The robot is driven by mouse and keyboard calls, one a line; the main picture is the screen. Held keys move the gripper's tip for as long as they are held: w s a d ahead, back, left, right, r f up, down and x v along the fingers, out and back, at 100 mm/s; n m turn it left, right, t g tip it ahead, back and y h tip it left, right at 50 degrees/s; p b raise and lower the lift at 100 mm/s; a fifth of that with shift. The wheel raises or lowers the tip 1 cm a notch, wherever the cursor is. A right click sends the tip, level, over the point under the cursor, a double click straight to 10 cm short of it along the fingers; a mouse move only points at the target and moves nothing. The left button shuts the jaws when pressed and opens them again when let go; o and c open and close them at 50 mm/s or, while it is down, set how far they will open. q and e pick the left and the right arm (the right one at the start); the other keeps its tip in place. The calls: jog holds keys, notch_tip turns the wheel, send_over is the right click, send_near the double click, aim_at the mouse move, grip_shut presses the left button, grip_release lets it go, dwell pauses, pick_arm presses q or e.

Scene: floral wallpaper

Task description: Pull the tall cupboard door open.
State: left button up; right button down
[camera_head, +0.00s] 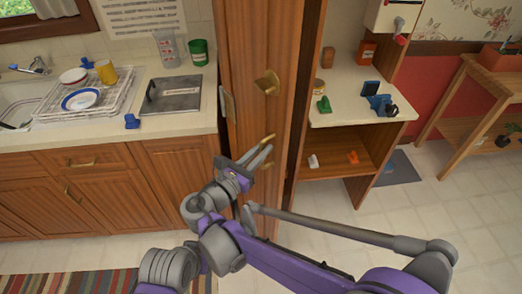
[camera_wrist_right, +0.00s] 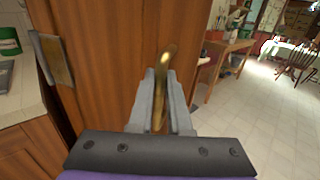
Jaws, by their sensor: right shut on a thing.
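The tall wooden cupboard (camera_head: 250,50) stands in the middle of the head view, and its door front (camera_wrist_right: 105,60) fills the left and middle of the right wrist view. A brass handle (camera_wrist_right: 167,55) sticks out from the door between my right gripper's fingers. My right gripper (camera_head: 266,152) is shut on this handle, low on the cupboard front in the head view. Another brass handle (camera_head: 267,82) sits higher up. I cannot tell whether the door stands ajar. My left gripper is not in view.
A counter (camera_head: 130,122) with a dish rack (camera_head: 85,100) and a metal tray (camera_head: 171,95) adjoins the cupboard on the left. Open shelves (camera_head: 335,175) with small items stand to the right. Beyond is a wooden table (camera_head: 465,90). Tiled floor (camera_head: 420,215) is clear at right.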

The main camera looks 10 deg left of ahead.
jog(key=shift+a+r, duration=0.1)
jog(key=c, duration=0.9)
grip_release()
jog(key=shift+w, duration=0.1)
jog(key=shift+o, duration=0.2)
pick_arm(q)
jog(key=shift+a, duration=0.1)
